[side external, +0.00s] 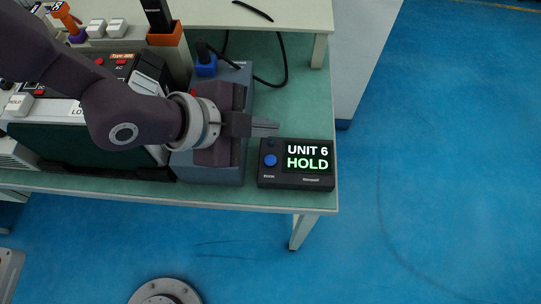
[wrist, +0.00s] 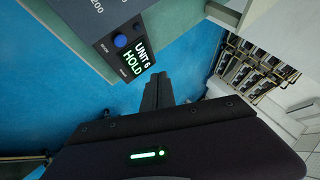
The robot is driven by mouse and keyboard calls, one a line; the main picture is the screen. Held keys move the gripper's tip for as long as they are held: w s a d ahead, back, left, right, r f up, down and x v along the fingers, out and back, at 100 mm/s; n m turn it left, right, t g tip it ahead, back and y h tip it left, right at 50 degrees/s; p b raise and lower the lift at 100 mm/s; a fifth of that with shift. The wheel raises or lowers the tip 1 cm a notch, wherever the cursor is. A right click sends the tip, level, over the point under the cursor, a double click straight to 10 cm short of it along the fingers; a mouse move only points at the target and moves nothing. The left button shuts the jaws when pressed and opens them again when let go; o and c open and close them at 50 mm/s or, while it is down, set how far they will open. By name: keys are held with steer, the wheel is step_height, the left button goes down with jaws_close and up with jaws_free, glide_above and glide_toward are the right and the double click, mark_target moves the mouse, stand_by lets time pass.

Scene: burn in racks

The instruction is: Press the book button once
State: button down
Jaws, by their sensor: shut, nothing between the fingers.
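A black box (side external: 296,183) with a lit screen (side external: 308,157) reading "UNIT 6 HOLD" sits near the right front corner of the green bench top. A round blue button (side external: 270,160) is on its left part, with a small label below that seems to read "BOOK". The button also shows in the wrist view (wrist: 120,41), near the screen (wrist: 134,60). My gripper (side external: 273,128) is shut and empty. Its fingertips are near the box's back edge, apart from the blue button. In the wrist view the fingers (wrist: 158,88) point just past the box.
A grey unit (side external: 215,172) stands left of the box, under my wrist. A blue plug (side external: 206,67) and black cable (side external: 284,72) lie behind. Racks with red and white buttons (side external: 97,62) fill the left. Blue floor lies beyond the bench edge (side external: 323,206).

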mark_target(266, 162)
steer(key=shift+f, duration=4.4)
steer(key=shift+f, duration=0.15)
steer(key=shift+f, duration=0.25)
steer(key=shift+f, duration=0.4)
steer(key=shift+r, duration=0.8)
steer(key=shift+r, duration=2.55)
